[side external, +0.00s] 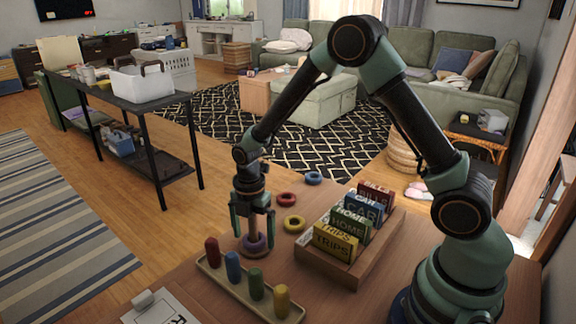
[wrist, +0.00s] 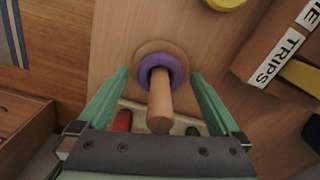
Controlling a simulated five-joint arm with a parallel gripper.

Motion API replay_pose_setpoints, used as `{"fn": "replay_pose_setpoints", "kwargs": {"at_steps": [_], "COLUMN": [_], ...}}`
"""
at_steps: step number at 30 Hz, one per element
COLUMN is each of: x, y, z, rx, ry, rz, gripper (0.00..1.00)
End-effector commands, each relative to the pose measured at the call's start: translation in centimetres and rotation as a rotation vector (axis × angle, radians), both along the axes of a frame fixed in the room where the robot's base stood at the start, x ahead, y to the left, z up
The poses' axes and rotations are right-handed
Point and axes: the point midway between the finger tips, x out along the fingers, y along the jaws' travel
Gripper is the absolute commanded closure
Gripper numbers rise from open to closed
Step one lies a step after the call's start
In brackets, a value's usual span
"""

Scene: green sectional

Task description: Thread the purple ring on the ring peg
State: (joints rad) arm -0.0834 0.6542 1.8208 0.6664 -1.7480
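The purple ring (wrist: 161,70) is around the wooden ring peg (wrist: 160,105) in the wrist view, low down and close to the peg's round base (wrist: 142,52). In the side view the purple ring (side external: 255,242) also sits low, just over the base (side external: 246,251). I cannot tell for certain whether it lies flat on the base. My gripper (wrist: 161,74) is open, one green finger on each side of the peg, with gaps between the fingers and the ring. In the side view my gripper (side external: 253,222) points down around the peg, its fingertips above the ring.
A tray of coloured pegs (side external: 248,290) stands just in front of the ring peg. A red ring (side external: 287,199), yellow ring (side external: 294,223) and blue ring (side external: 314,178) lie behind and right. A wooden rack (side external: 375,250) of labelled blocks stands to the right.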

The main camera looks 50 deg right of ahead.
Motion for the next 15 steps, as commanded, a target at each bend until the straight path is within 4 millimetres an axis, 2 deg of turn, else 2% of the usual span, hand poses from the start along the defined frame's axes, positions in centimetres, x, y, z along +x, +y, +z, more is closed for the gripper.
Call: {"fn": "replay_pose_setpoints", "kwargs": {"at_steps": [5,8,15], "x": [0.0,0.1,0.2], "y": [0.0,0.0,0.0], "z": [0.3,1.3,6.0], "rx": [0.000,0.000,0.001], "ry": [-0.001,-0.004,-0.007], "rz": [0.000,0.000,0.000], "gripper": [0.00,0.00,0.00]}}
